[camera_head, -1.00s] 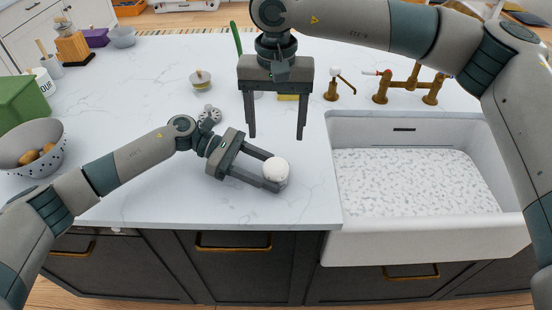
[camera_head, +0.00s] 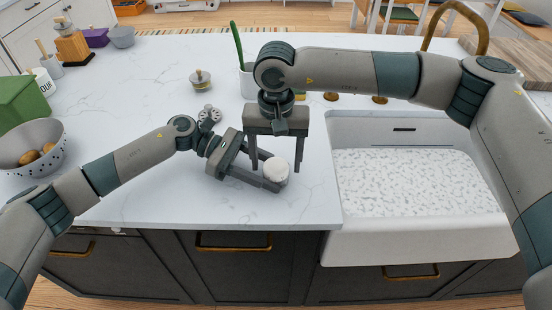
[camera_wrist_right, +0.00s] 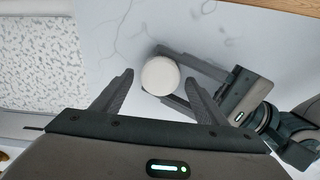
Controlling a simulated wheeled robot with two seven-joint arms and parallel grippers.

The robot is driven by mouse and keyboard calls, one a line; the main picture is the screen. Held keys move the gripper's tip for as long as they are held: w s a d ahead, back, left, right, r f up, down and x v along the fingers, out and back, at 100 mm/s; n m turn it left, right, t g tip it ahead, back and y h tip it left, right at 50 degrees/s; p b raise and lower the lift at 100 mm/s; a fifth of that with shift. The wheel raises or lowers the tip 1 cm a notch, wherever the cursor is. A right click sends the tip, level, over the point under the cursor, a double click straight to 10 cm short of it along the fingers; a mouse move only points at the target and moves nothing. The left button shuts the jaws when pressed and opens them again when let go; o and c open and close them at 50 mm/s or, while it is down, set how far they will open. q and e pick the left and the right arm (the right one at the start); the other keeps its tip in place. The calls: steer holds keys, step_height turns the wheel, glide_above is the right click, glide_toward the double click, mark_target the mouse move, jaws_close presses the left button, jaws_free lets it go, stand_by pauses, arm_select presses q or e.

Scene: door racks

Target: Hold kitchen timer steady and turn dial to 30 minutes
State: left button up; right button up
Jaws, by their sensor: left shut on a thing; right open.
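The kitchen timer (camera_head: 276,169) is a small round white piece on the counter near its front edge. It also shows from above in the right wrist view (camera_wrist_right: 160,76). My left gripper (camera_head: 270,180) lies low over the counter and is shut on the timer, with a finger on either side. My right gripper (camera_head: 276,168) points down, open and empty, with its fingers above and around the timer's area. In the right wrist view its fingertips (camera_wrist_right: 158,78) are spread to the left and right of the timer, apart from it. The dial markings cannot be made out.
A white sink (camera_head: 420,225) is to the right of the timer. A grey colander (camera_head: 32,146) with round food and a green box (camera_head: 20,102) stand at the left. A small lidded jar (camera_head: 200,80) and a plant pot (camera_head: 247,82) stand behind.

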steer(key=c, duration=1.1)
steer(key=shift+m, duration=0.4)
steer(key=shift+m, duration=2.7)
steer(key=o, duration=1.1)
steer(key=shift+d, duration=0.1)
